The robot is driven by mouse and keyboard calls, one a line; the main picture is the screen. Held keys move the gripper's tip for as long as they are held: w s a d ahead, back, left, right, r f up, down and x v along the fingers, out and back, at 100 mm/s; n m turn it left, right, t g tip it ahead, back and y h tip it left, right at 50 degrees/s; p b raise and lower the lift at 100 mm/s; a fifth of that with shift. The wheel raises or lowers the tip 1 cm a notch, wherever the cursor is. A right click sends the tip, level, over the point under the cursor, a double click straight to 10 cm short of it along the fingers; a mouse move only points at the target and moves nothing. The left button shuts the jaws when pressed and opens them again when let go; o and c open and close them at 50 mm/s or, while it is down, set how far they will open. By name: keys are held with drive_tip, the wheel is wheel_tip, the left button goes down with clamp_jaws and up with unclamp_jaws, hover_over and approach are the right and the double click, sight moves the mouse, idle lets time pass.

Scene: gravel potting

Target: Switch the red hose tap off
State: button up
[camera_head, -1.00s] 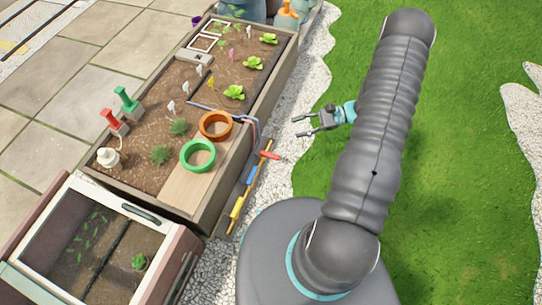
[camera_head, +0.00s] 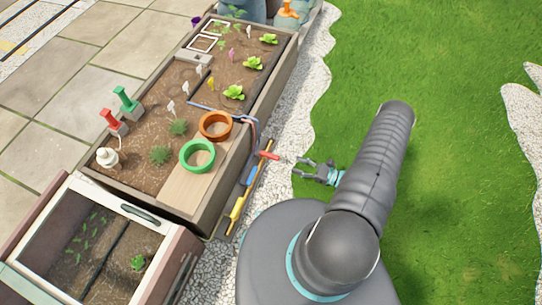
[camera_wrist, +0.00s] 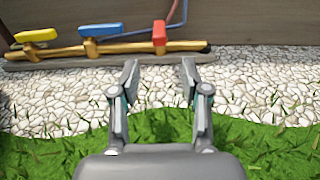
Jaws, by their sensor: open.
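The red hose tap (camera_head: 268,155) is a red lever at the far end of a brass pipe (camera_head: 236,213) lying along the planter's side. In the wrist view the red tap (camera_wrist: 159,33) stands upright at the right end of the pipe, ahead of my fingers. A blue tap (camera_head: 250,175) and a yellow tap (camera_head: 237,207) sit on the same pipe. My gripper (camera_head: 300,166) is open and empty, to the right of the red tap and apart from it. In the wrist view my gripper (camera_wrist: 159,75) has its fingers spread over the gravel.
The wooden planter (camera_head: 272,92) stands behind the pipe, with green and orange rings on it. Blue and red hoses (camera_head: 254,130) run from the taps up to the planter. Gravel (camera_head: 296,124) and open grass (camera_head: 450,90) lie on my side.

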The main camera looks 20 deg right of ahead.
sight(271, 156)
drive_tip(key=x, duration=1.2)
drive_tip(key=shift+a+p, duration=0.2)
drive_tip(key=shift+p, duration=0.15)
clamp_jaws()
